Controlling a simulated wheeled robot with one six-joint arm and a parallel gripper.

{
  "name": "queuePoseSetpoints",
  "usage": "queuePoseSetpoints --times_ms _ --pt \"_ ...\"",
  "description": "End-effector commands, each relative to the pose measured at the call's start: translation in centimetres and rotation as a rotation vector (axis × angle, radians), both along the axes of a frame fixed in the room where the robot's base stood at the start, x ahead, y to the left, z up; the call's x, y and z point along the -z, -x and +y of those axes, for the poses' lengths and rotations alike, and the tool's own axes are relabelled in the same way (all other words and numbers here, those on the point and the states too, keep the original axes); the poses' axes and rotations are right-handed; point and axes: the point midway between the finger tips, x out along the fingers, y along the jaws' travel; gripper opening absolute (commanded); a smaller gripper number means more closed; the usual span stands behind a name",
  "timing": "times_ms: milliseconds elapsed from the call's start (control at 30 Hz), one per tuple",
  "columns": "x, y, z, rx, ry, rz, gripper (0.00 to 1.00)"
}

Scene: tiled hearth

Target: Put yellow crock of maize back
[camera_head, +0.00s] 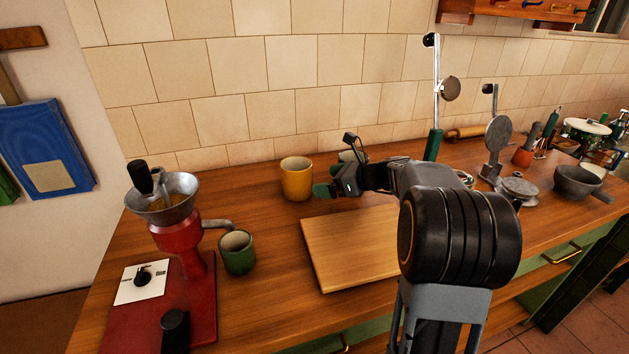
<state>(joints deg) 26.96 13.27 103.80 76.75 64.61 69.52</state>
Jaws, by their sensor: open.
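The yellow crock (297,179) stands upright on the wooden counter near the tiled wall. Its inside is mostly in shadow, so I cannot tell what it holds. My gripper (334,187) is just right of the crock, apart from it as far as I can tell, and is open. A pale cup-like thing (347,156) behind my gripper is partly hidden by it.
A red grinder (179,237) with a metal hopper stands at left, with a green cup (237,252) beside it. A wooden board (350,243) lies in front of my gripper. A press (496,146), a grey mortar (577,182) and several utensils crowd the right.

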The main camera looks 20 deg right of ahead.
Motion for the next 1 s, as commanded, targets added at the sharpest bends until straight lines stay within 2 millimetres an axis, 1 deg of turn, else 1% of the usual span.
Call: queuePoseSetpoints --times_ms 100,300,800,900,967,1000 --pt "-0.7 1.0 -1.1 0.002 0.001 -0.001 1.00" --pt "-1.1 1.9 -1.9 0.001 0.000 0.000 1.00" --pt "-1.2 2.0 -2.0 0.000 0.000 0.000 1.00" --pt "-1.4 2.3 -1.5 -0.017 0.023 -0.003 1.00" --pt "-1.9 2.9 -0.6 -0.056 0.077 -0.013 1.00" --pt "-2.4 3.7 0.5 -0.102 0.139 -0.025 1.00"
